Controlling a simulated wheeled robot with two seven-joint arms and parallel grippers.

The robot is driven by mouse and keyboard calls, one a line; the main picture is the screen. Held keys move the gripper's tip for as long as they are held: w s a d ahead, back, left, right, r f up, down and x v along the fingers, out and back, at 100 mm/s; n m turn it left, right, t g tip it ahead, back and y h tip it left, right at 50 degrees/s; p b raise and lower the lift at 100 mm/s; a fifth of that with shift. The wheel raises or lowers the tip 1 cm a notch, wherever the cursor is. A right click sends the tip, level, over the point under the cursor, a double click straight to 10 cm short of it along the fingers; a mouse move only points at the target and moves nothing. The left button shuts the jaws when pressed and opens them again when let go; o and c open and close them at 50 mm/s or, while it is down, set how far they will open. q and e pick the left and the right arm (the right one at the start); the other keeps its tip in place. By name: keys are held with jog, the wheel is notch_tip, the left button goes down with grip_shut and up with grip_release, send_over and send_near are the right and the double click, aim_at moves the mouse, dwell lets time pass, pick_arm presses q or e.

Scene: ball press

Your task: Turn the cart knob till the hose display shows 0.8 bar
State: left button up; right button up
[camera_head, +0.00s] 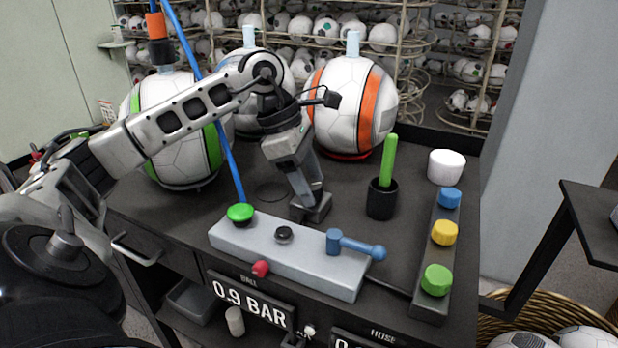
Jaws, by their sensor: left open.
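The hose display (368,341) is on the cart's front at the bottom edge. Its reading is cut off, with only the top of a first digit showing. The ball display (250,303) beside it reads 0.9 BAR. A small pale knob-like part (308,331) shows on the front between the displays; I cannot tell if it is the cart knob. My left gripper (311,208) is open and points down above the dark cart top, behind the grey control box (330,273). It is well apart from the pale part. My right gripper is not in view.
A black cup (381,200) with a green stick and a strip of coloured buttons (445,235) stand right. Large balls (345,100) stand behind.

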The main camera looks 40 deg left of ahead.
pick_arm(q)
jog(key=c, duration=1)
jog(key=shift+n, duration=0.3)
jog(key=shift+n+t+y+b, duration=0.3)
jog(key=shift+n+y+b, duration=0.1)
jog(key=shift+n+b, duration=0.4)
jog(key=shift+n+t+y+b, duration=0.3)
jog(key=shift+n+t+y, duration=0.15)
jog(key=shift+n, duration=1.25)
jog(key=o, duration=1)
jog(key=shift+s, duration=0.1)
